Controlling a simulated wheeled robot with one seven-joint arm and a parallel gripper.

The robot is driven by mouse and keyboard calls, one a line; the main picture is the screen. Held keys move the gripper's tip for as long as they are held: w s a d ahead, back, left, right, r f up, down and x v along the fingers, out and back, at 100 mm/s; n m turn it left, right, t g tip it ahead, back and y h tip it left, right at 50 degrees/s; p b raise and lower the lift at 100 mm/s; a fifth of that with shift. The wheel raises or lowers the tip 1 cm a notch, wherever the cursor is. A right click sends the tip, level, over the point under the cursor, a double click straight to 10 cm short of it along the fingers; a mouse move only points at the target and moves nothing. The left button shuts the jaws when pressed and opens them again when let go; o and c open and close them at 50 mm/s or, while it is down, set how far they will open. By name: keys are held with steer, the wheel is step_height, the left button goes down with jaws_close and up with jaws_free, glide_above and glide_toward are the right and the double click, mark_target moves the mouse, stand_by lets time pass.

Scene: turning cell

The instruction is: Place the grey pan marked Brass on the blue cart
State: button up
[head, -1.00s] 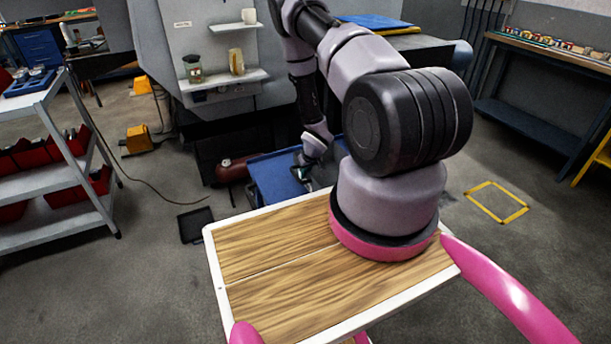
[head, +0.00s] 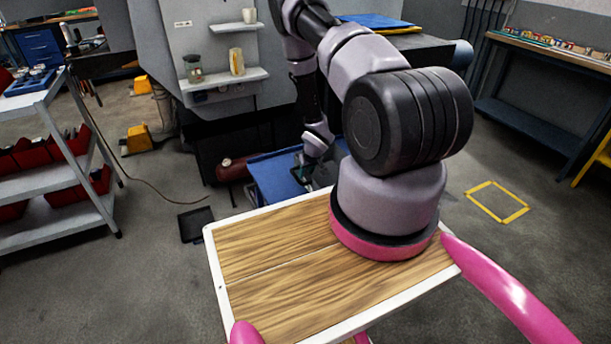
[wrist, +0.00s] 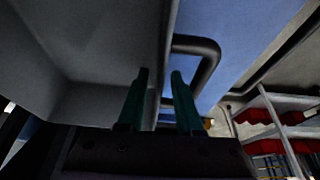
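The blue cart (head: 275,183) stands beyond my wooden deck, partly hidden by my arm. My gripper (head: 316,175) is low over its right part in the head view. In the wrist view, my gripper's two green fingers (wrist: 160,80) are a small gap apart. A large grey wall and inner corner, apparently the grey pan (wrist: 95,40), fills the left, with its edge running between the fingers. Contact is unclear. A dark U-shaped handle (wrist: 210,58) shows beside that edge, before the cart's blue surface (wrist: 245,30). No Brass marking is readable.
A dark square tray (head: 195,224) lies on the floor left of the cart. A grey shelf rack (head: 62,232) with red bins stands at the left. A grey machine (head: 215,110) rises behind the cart. Floor at the right, around a yellow outline (head: 497,201), is clear.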

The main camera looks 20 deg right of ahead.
steer(key=v, duration=1.1)
steer(key=shift+r, duration=0.1)
step_height(320, 180, up, 34)
steer(key=a+m+t+h, duration=0.1)
steer(key=a+m, duration=0.2)
steer(key=s+a+r+y, duration=0.1)
steer(key=s+a+r, duration=0.2)
steer(key=s+r, duration=0.3)
steer(key=s+a+r+m+t+y, duration=0.1)
steer(key=s+a+r, duration=0.3)
steer(key=s+r, duration=0.3)
steer(key=s+a+r+y, duration=0.1)
steer(key=s+a+r, duration=0.2)
steer(key=s+r, duration=0.4)
steer(key=s, duration=0.3)
steer(key=shift+s+a+m, duration=0.2)
steer(key=shift+a+m, duration=0.1)
steer(key=shift+a, duration=0.05)
steer(key=shift+r+t, duration=0.1)
steer(key=shift+t, duration=0.2)
